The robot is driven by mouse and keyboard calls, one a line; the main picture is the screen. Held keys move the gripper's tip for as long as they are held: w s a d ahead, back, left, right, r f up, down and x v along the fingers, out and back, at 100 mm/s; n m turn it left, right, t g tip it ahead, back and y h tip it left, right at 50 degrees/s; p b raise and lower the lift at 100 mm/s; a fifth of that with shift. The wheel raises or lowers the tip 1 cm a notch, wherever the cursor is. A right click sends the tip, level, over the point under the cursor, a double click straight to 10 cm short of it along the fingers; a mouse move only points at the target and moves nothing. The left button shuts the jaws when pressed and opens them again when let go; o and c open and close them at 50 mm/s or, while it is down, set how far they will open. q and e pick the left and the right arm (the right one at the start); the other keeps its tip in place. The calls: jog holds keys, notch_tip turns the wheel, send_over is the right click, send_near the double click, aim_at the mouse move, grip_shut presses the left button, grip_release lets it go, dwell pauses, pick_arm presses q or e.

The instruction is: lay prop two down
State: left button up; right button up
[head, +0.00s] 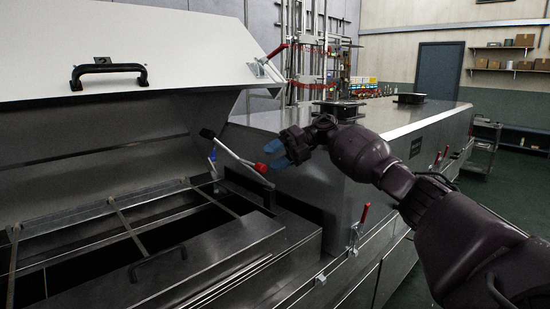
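A slim metal rod (232,151), which looks like a prop, slants beneath the raised white lid (130,45) of the dryer. It has a black upper end at the left and a red knob (261,168) at its lower right. I cannot tell whether its black end touches the lid. My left gripper is not in view.
The open dryer bay (120,235) with its metal frame lies below the lid. A steel housing (310,165) stands behind my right gripper. Red-handled clamps (363,215) sit on its side. Pipes rise behind. Open floor (505,200) shows at far right.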

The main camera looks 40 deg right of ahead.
dwell(0.3)
jog(key=b+v, duration=0.1)
jog(key=v, duration=0.9)
jog(key=shift+s+d, duration=0.2)
jog(key=shift+d, duration=0.15)
jog(key=shift+r, duration=0.15)
jog(key=shift+a, duration=0.1)
